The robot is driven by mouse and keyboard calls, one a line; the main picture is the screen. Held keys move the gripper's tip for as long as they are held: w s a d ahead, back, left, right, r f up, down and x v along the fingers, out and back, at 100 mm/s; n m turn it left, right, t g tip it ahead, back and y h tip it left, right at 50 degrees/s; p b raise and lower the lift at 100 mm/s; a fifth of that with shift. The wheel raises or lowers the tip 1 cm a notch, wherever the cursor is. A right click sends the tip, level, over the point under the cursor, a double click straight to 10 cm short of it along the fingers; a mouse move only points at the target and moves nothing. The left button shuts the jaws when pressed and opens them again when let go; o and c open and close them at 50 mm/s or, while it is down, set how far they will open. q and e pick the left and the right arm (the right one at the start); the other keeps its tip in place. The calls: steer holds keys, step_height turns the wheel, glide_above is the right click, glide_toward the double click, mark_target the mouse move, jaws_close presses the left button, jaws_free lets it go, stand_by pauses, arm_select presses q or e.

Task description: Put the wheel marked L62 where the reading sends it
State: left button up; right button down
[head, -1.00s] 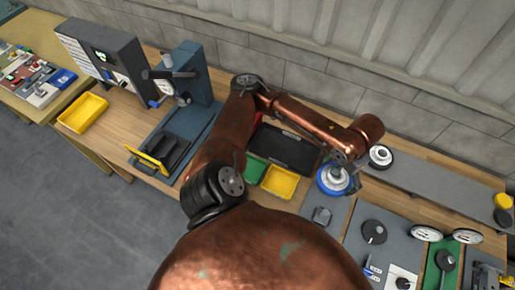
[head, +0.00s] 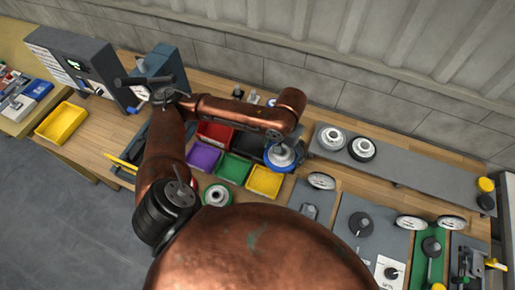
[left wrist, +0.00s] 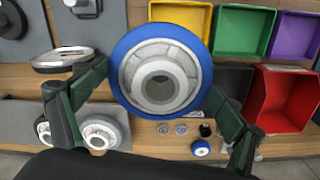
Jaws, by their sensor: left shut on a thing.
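My left gripper (head: 285,148) is shut on a blue-rimmed wheel (head: 279,165) with a pale grey hub. In the left wrist view the same wheel (left wrist: 132,92) sits between the two fingers, its hub facing the camera. No mark on it is readable. In the head view it hangs by the black bin (head: 246,143) and yellow bin (head: 265,181). Nearby are a green bin (head: 234,168), a purple bin (head: 203,157) and a red bin (head: 215,133). A gauge stand (head: 160,70) and a grey box with a lit display (head: 75,62) stand at left; the reading is too small. My right gripper is not in view.
A long grey shelf (head: 425,180) along the wall carries two wheels (head: 332,138). More wheels lie in front, one near the green bin (head: 217,195) and one right of the yellow bin (head: 321,181). A yellow tray (head: 61,123) is at left. Fixtures fill the right front.

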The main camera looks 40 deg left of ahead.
arm_select(q)
steer(key=a+f, duration=0.1)
steer(key=a+f+p, duration=0.1)
steer(key=shift+s+a+f+p, duration=0.1)
steer(key=shift+s+f+p, duration=0.1)
steer(key=shift+f+p, duration=0.15)
steer(key=shift+n, duration=0.3)
steer(key=w+a+f, duration=0.3)
steer(key=f, duration=0.1)
steer(key=w+a+f, duration=0.3)
steer(key=f, duration=0.1)
steer(key=w+a+f, duration=0.3)
steer(key=f, duration=0.1)
steer(key=shift+w+f, duration=0.15)
steer(key=shift+w, duration=0.2)
steer(key=shift+w+a+f, duration=0.15)
steer(key=shift+w+f, duration=0.1)
steer(key=shift+f, duration=0.05)
steer(key=shift+w+a+f, duration=0.1)
steer(key=shift+f, duration=1.55)
steer(key=o, duration=1.2)
steer(key=shift+f, duration=0.2)
steer(key=shift+o, duration=0.9)
